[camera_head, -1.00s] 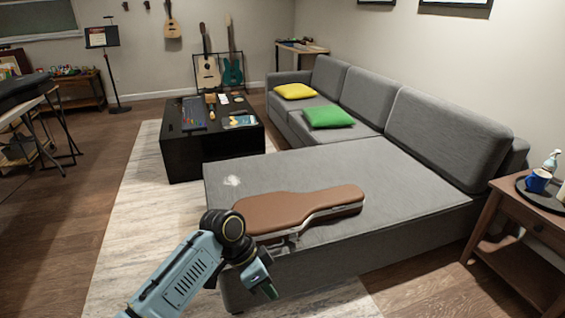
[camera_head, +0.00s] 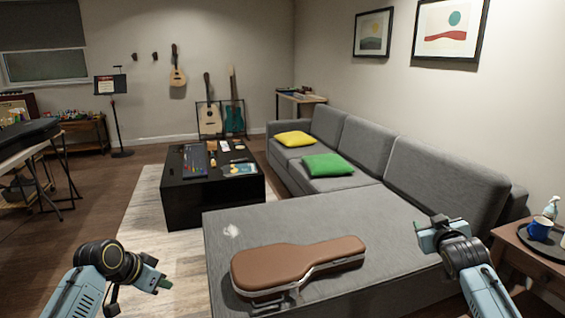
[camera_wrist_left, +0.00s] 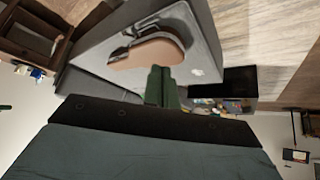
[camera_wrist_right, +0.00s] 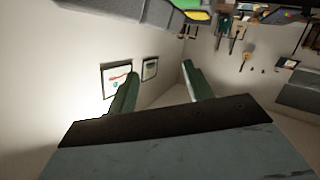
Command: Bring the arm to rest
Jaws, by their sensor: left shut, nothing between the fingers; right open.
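My left gripper (camera_head: 138,298) is at the lower left of the head view, in front of the sofa. Its fingers (camera_wrist_left: 161,88) are together with nothing between them in the left wrist view. My right gripper (camera_head: 430,230) is raised at the lower right of the head view, over the sofa's right side. In the right wrist view its two fingers (camera_wrist_right: 160,88) stand apart with only wall and room behind them. Both grippers are clear of the closed brown guitar case (camera_head: 285,265), which lies on the sofa's chaise and also shows in the left wrist view (camera_wrist_left: 150,52).
The grey sofa (camera_head: 240,215) fills the middle and right. A side table (camera_head: 510,243) with a blue mug (camera_head: 539,228) and a bottle stands near my right arm. A black coffee table (camera_head: 190,202) with tools is beyond the chaise. Open rug (camera_head: 150,220) lies at left.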

